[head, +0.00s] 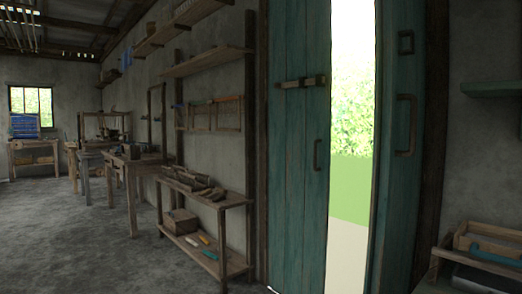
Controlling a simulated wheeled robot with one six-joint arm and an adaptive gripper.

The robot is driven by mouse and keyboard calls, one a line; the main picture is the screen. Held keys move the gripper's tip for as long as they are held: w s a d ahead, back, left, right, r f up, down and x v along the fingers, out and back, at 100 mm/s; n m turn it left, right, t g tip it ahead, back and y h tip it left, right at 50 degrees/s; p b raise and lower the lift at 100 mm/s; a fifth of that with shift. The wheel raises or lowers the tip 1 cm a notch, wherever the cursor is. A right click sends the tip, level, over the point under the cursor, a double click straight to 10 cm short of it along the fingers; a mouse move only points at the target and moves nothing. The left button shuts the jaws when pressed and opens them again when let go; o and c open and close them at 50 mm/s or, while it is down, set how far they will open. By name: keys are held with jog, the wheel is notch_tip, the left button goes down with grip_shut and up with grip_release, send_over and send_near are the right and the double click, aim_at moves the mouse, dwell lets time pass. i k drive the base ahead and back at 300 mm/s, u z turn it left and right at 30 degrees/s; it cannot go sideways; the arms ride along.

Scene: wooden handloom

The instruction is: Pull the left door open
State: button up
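The left door (295,190) is a tall teal plank leaf right of the middle of the head view. A dark handle (317,155) sits near its right edge, and a wooden bar (300,82) crosses it higher up. A wide gap with bright daylight and greenery separates it from the right door (400,200), also teal. The right door has its own dark handle (405,125). The bottom ends of both doors are cut off by the frame. My gripper is not in view.
A wooden shelf rack (208,200) with a box and tools stands just left of the left door. Workbenches (135,170) line the wall farther back. A wooden tray (485,240) sits at lower right. The grey floor (70,245) at left is clear.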

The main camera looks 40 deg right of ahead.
aim_at(301, 35)
jog(key=u, duration=0.15)
jog(key=i, duration=1.7)
jog(key=z, duration=0.9)
jog(key=i, duration=1.05)
jog(key=z, duration=1)
